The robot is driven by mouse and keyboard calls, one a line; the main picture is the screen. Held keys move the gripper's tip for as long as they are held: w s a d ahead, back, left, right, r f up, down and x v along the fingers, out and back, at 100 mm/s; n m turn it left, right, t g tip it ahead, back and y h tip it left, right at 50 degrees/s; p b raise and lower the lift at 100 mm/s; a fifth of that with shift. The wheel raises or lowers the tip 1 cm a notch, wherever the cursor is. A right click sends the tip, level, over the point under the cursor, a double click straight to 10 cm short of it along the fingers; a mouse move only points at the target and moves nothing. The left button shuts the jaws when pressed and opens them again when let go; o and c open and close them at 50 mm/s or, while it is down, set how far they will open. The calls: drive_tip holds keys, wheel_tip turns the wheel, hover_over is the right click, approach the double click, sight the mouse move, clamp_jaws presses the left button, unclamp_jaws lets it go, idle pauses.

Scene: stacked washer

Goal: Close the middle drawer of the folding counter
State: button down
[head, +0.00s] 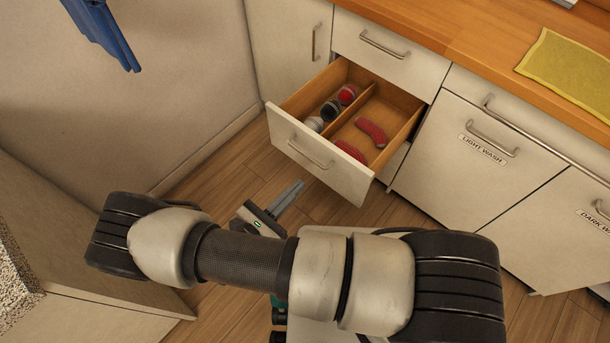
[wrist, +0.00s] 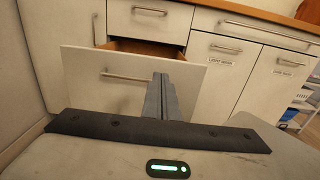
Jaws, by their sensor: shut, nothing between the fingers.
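The middle drawer (head: 322,151) of the folding counter stands pulled out, with a white front, a bar handle and a wooden divided inside. Several rolled socks, grey, dark and red, lie in its left compartment, and red items lie in the right one. The drawer front (wrist: 134,88) also shows in the wrist view, facing me. My gripper (head: 297,187) is shut and empty, in front of the drawer and a little apart from it in the head view. Its fingers (wrist: 160,80) point at the drawer front in the wrist view; contact cannot be told there.
A shut top drawer (head: 385,50) sits above. Right of it is a door labelled LIGHT WASH (head: 478,165). A yellow cloth (head: 570,72) lies on the wooden countertop (head: 480,35). A wall (head: 150,90) with blue cloth (head: 103,30) is at left. Wooden floor is clear before the drawer.

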sight(333, 151)
drive_tip(key=x, duration=1.2)
drive_tip(key=shift+w+d+b, duration=0.25)
drive_tip(key=shift+b, duration=0.1)
drive_tip(key=shift+d, duration=0.1)
